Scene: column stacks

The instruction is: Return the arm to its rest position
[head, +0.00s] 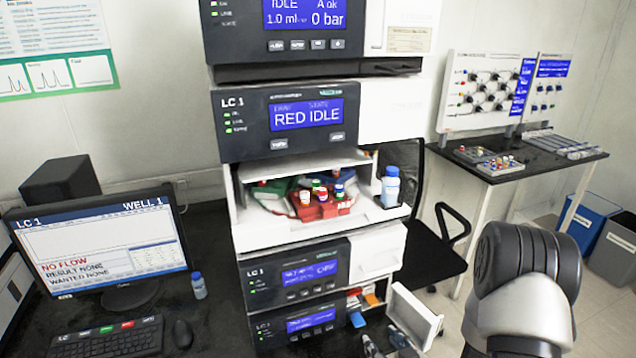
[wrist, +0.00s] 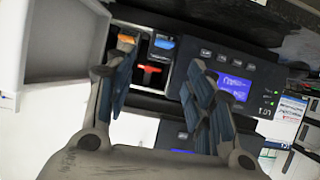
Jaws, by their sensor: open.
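My arm (head: 525,270) rises at the lower right of the head view, bent in front of the black chair. My gripper (wrist: 162,88) is open in the wrist view, its two dark fingers spread apart with nothing between them. Its fingertips also show at the bottom edge of the head view (head: 386,346), in front of the lowest part of the instrument stack. Beyond the fingers, in the wrist view, is an open drawer compartment with an orange item (wrist: 126,40), a blue item (wrist: 164,43) and a red item (wrist: 151,71).
The LC 1 stack (head: 290,122) stands centrally, with an open bay holding a red vial rack (head: 322,208) and a bottle (head: 390,187). An opened drawer front (head: 413,315) sticks out near my gripper. A monitor (head: 105,250) is left; a side table (head: 520,170) is right.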

